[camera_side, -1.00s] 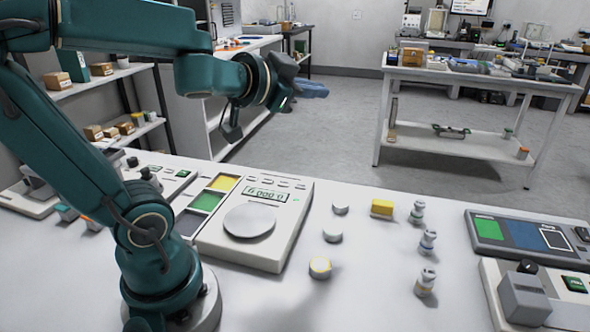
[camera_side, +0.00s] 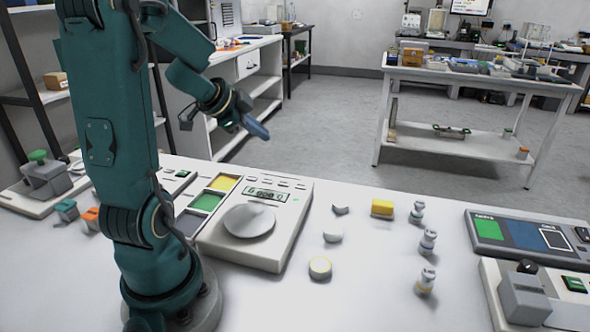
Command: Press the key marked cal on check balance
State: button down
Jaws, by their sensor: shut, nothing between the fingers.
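A white balance (camera_side: 282,240) with a round grey pan (camera_side: 249,221) stands on the table at centre left. Its green display (camera_side: 266,195) shows digits too small to read surely. A row of small keys (camera_side: 283,180) runs along its far edge; their markings are too small to read, so I cannot tell which is cal or whether this is the check balance. My gripper (camera_side: 262,134) is shut and empty, in the air above and behind the balance's far edge, pointing down to the right. It touches nothing.
Yellow (camera_side: 223,184) and green (camera_side: 206,202) compartments adjoin the balance's left side. Small round pieces (camera_side: 320,268), a yellow block (camera_side: 382,207) and several small weights (camera_side: 428,241) stand to its right. A panel with coloured fields (camera_side: 525,236) lies far right.

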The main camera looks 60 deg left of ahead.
aim_at(268, 181)
dwell(0.3)
jog(key=shift+f, duration=4.35)
jog(key=shift+f, duration=0.1)
jog(key=shift+f, duration=0.35)
jog(key=shift+f, duration=0.35)
jog(key=shift+r, duration=0.8)
